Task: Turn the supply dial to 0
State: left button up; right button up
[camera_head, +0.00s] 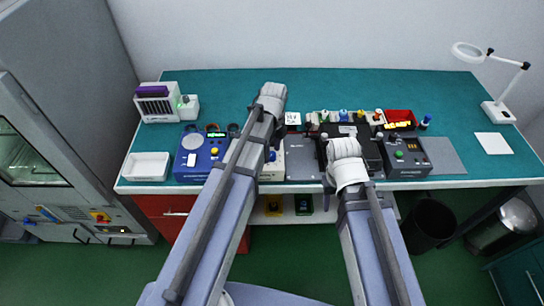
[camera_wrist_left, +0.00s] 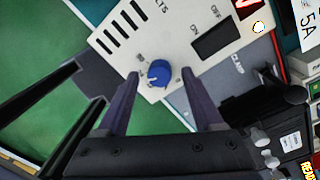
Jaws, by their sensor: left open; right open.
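The supply is a pale panel box (camera_head: 272,166), mostly behind my left arm in the head view. In the left wrist view its panel (camera_wrist_left: 125,22) shows a blue round dial (camera_wrist_left: 159,73) near its lower edge. The small marks by the dial are too blurred to read, and I cannot tell where it points. My left gripper (camera_wrist_left: 160,74) is open, with one finger on each side of the dial and gaps visible. In the head view my left gripper (camera_head: 268,145) is over the supply. My right gripper (camera_head: 326,160) is open, partly hidden by its wrist, over the bench further right.
A blue instrument box (camera_head: 203,157) stands left of the supply. A dark box with knobs (camera_head: 406,157) stands at the right, near a red bin (camera_head: 399,117). A white tray (camera_head: 147,167) lies at the left front. The bench's back left surface (camera_head: 222,88) is clear.

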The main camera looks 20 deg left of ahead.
pick_arm(q)
jog(key=shift+f, duration=0.15)
grip_shut()
dwell(0.5)
